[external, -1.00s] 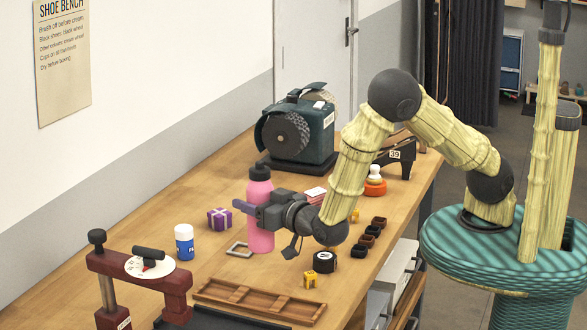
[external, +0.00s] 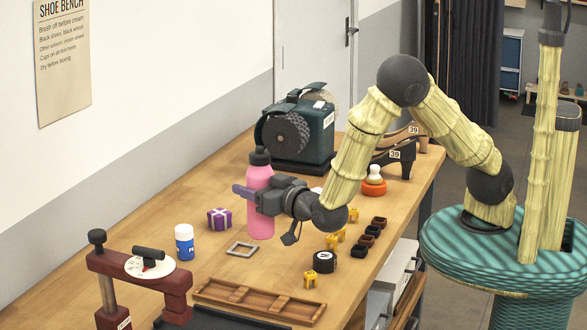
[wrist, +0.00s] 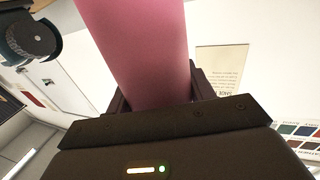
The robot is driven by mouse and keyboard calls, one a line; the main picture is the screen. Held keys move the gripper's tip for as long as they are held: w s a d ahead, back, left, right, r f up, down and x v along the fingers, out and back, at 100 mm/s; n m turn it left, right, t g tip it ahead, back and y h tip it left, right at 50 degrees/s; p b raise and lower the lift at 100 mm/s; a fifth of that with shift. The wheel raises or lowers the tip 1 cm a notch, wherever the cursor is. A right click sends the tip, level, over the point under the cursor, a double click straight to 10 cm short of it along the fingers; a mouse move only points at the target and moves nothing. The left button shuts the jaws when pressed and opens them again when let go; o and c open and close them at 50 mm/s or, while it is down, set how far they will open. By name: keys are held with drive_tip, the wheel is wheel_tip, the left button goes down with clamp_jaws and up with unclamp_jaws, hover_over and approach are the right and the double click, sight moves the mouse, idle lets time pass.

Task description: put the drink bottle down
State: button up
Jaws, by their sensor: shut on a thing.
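The drink bottle (external: 259,222) is pink with a black cap and stands upright in the grasp. My gripper (external: 245,198) is shut around its middle from the right side. The bottle's base appears to be a little above the bench, just behind the small grey square frame (external: 241,249). In the wrist view the bottle's pink side (wrist: 145,50) fills the space between the fingers, and its ends are out of sight.
A purple gift box (external: 219,218) and a white-and-blue jar (external: 184,242) stand left of the bottle. A green grinding machine (external: 300,135) is behind.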

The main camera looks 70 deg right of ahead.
drive_tip(key=w+d+m+g+h, duration=0.1)
drive_tip(key=d+m+g+h, duration=0.6)
drive_tip(key=d, duration=0.9)
drive_tip(key=shift+d+r+h, duration=0.15)
drive_tip(key=shift+d+h, duration=0.05)
drive_tip(key=shift+h, duration=0.9)
drive_tip(key=shift+w, duration=0.1)
drive_tip(key=shift+f, duration=2.9)
drive_tip(key=shift+f+p, duration=0.45)
drive_tip(key=shift+f, duration=1.65)
